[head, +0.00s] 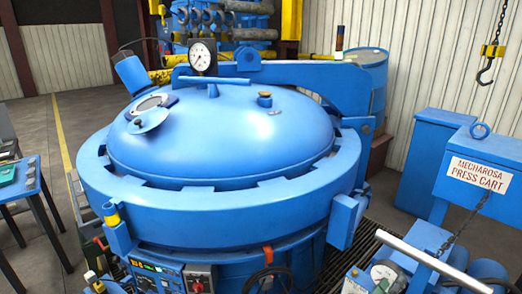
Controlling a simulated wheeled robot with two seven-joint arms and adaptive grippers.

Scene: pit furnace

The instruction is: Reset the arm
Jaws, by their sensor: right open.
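My right gripper shows at most as a small dark part at the bottom edge, and I cannot make out its fingertips clearly. I see nothing held in it. A dark curved form (268,278) stands at the bottom centre, below an orange-red piece on the furnace front; I cannot tell whether it is a handwheel or part of my gripper. My left gripper is out of view. The large blue pit furnace (215,215) fills the middle, with its domed lid (225,140) down inside the ring.
A pressure gauge (202,57) stands on the lid. A control panel (160,277) is at the lower front. The blue press cart (478,180) and a silver bar (430,263) are at right. A hook (485,74) hangs above. A table (20,180) is at left, beside open floor.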

